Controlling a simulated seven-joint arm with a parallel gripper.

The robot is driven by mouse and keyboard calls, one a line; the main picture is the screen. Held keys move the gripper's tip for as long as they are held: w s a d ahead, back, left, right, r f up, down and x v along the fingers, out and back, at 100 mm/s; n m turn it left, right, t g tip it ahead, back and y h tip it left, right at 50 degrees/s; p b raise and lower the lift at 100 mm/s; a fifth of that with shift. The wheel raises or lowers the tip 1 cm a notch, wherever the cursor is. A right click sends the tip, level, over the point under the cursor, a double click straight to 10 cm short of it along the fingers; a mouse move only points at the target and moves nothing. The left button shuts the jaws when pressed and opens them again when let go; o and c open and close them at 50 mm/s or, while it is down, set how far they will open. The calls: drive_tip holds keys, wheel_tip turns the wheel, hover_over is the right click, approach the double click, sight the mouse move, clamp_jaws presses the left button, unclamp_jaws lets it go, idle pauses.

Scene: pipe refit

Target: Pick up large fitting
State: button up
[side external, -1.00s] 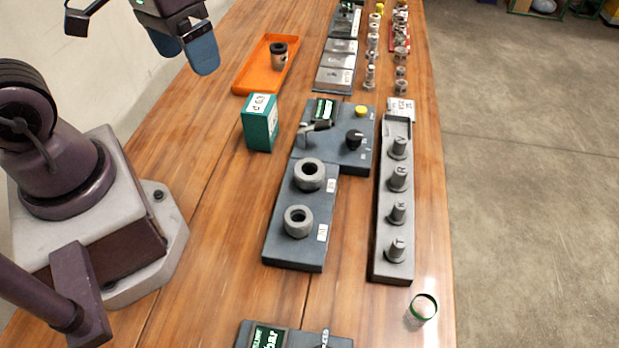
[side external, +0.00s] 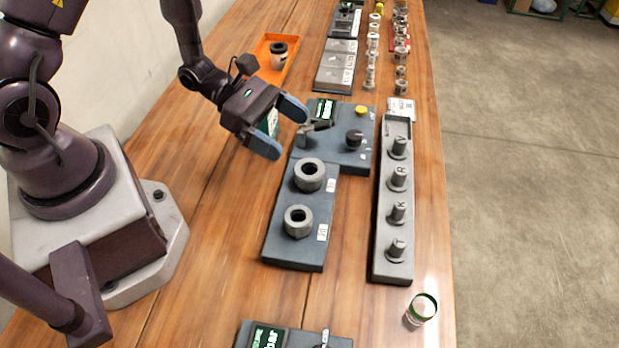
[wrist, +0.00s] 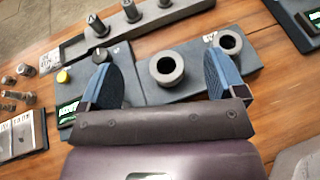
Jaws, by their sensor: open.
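Two grey ring-shaped fittings with dark centre holes sit on the dark grey fixture board (side external: 285,257). The rear fitting (side external: 309,175) looks slightly larger than the front fitting (side external: 298,221). My gripper (side external: 277,128) is open and empty above the table, behind and left of the rear fitting, apart from it. The front fitting (wrist: 230,43) shows beyond the right finger. Labels beside the fittings are too small to read.
The board's rear part has a lever (side external: 314,127), a black knob (side external: 354,139) and a yellow button (side external: 362,110). A grey rack with several upright pegs (side external: 377,262) stands to the right. An orange tray (side external: 263,48) holds a cup-like part. A green-rimmed jar (side external: 420,309) stands front right.

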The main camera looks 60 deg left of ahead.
sight(296, 164)
wheel_tip(296, 164, down, 7)
drive_tip(key=shift+d+r, duration=0.15)
drive_tip(key=shift+x, duration=2.4)
drive_tip(key=c, duration=1)
drive_tip(key=shift+r, duration=0.1)
drive_tip(key=shift+c, duration=0.2)
